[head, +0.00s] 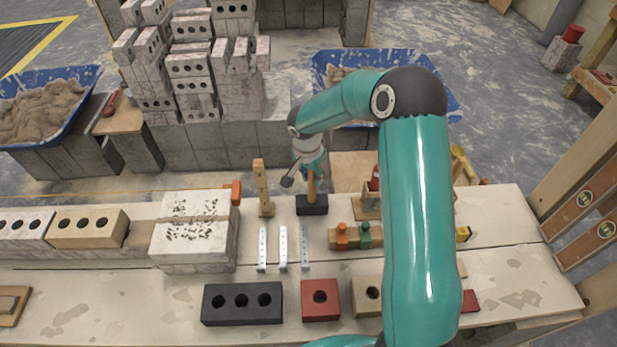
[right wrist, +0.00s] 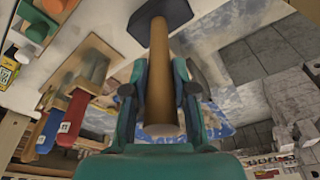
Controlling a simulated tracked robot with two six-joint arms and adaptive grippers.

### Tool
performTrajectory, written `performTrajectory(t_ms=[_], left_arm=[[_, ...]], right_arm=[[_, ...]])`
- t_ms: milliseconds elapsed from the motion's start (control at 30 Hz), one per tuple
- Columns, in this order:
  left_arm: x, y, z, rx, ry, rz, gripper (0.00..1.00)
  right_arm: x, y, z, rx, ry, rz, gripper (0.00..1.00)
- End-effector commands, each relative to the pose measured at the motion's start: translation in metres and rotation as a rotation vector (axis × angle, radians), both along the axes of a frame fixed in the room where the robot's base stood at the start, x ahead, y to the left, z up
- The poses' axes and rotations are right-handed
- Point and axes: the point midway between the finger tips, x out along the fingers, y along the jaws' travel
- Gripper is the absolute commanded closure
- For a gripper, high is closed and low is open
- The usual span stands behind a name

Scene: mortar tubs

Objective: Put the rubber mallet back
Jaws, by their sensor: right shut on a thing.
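The rubber mallet has a black head (head: 312,205) and a light wooden handle (head: 311,187). My right gripper (head: 310,170) is shut on the handle from above, with the head hanging down at the back of the bench. In the right wrist view the mallet's handle (right wrist: 160,75) runs between the two fingers (right wrist: 160,95), with the dark head at its far end. I cannot tell whether the head touches the bench top. My left gripper is not in view.
A wooden upright (head: 263,188) stands just left of the mallet. Metal strips (head: 283,249) lie in front, and a wooden block with orange and green pegs (head: 342,236) is at right.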

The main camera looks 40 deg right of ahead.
Motion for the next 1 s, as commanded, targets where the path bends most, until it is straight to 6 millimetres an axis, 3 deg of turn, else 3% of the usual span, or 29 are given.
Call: performTrajectory(t_ms=[467,500,633,1000], left_arm=[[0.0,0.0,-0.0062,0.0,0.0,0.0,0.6],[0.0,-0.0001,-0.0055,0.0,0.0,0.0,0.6],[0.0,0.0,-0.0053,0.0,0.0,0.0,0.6],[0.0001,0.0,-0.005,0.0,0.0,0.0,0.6]], right_arm=[[0.001,0.0001,-0.0032,-0.001,-0.002,0.0,1.0],[0.001,0.0001,-0.0025,-0.001,-0.002,0.0,0.69],[0.0009,0.0002,-0.0027,-0.001,-0.002,0.001,0.47],[0.0004,0.0012,-0.0022,0.0,0.0,0.001,0.45]])
